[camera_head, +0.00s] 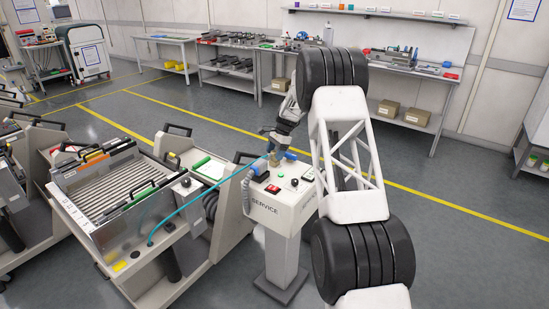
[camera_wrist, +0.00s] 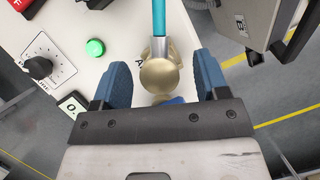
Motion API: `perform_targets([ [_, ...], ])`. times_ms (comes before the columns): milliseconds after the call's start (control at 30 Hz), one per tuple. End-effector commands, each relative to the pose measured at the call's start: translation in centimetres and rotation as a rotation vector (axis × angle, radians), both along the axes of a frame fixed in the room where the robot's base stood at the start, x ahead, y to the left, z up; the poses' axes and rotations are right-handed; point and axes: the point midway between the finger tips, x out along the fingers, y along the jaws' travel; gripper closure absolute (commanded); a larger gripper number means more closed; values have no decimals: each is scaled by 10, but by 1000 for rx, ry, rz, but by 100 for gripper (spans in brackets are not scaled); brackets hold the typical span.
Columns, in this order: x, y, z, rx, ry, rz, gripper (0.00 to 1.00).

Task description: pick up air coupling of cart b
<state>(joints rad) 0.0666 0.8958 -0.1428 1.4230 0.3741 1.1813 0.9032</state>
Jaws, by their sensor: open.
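The air coupling (camera_wrist: 160,74) is a brass, rounded body with a grey sleeve on the end of a teal hose (camera_wrist: 159,18). In the wrist view it lies between my gripper's (camera_wrist: 164,82) two blue fingers, which are open with a visible gap on each side. In the head view my gripper (camera_head: 275,150) is over the top of the white service post (camera_head: 283,208), with the coupling mostly hidden there. The teal hose (camera_head: 195,194) runs from the post to the trolley (camera_head: 168,262) at left. I cannot read a cart letter.
The post top carries a green button (camera_wrist: 95,47), a black knob (camera_wrist: 38,67) and a red part (camera_wrist: 20,4). Benches (camera_head: 238,80) stand along the back wall. The floor behind the post is clear.

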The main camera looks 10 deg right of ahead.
Motion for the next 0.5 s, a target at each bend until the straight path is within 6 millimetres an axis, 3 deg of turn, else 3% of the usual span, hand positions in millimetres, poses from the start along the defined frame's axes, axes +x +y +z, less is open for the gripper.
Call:
perform_targets([
  [500, -1, 2, -6, 0, 2, -1, 32],
])
